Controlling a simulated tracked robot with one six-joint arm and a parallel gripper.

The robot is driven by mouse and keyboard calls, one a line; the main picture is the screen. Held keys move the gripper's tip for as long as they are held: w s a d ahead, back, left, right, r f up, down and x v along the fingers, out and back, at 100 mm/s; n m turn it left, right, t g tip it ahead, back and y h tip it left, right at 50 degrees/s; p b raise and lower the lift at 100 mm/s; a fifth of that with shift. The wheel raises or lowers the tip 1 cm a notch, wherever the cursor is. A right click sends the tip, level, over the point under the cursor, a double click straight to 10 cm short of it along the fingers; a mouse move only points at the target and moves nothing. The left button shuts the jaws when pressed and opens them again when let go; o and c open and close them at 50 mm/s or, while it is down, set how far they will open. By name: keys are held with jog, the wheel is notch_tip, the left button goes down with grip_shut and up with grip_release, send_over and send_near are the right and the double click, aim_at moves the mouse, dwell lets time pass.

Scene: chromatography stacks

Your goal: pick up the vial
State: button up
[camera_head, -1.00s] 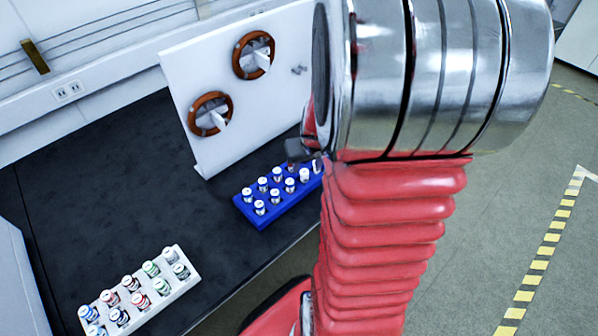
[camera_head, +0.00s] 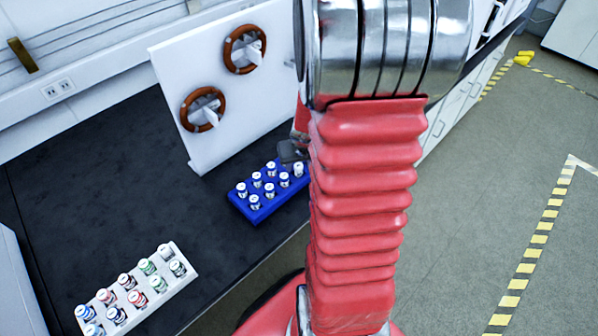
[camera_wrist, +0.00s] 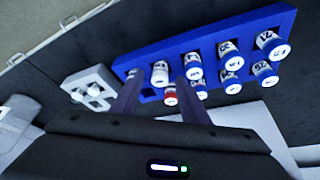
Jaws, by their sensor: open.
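Several white-capped vials stand in the blue rack (camera_head: 262,215) on the dark bench; one vial (camera_head: 255,201) is at its near-left corner. My dark gripper (camera_head: 291,151) is over the rack's far side, partly hidden by my arm. In the wrist view the blue rack (camera_wrist: 118,66) holds several vials with white caps and blue labels. My gripper's (camera_wrist: 158,84) two fingers are apart. A white-capped vial (camera_wrist: 160,73) and a red-marked vial (camera_wrist: 170,96) appear between them. I cannot tell which vial is meant, or whether a finger touches one.
A white rack (camera_head: 186,284) with several colour-marked vials stands at the bench's near left. A white upright panel (camera_head: 180,75) with two brown rings stands behind the blue rack. The dark bench top (camera_head: 90,190) is clear between. Floor with striped tape lies to the right.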

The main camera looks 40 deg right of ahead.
jog(key=shift+x, duration=1)
grip_shut()
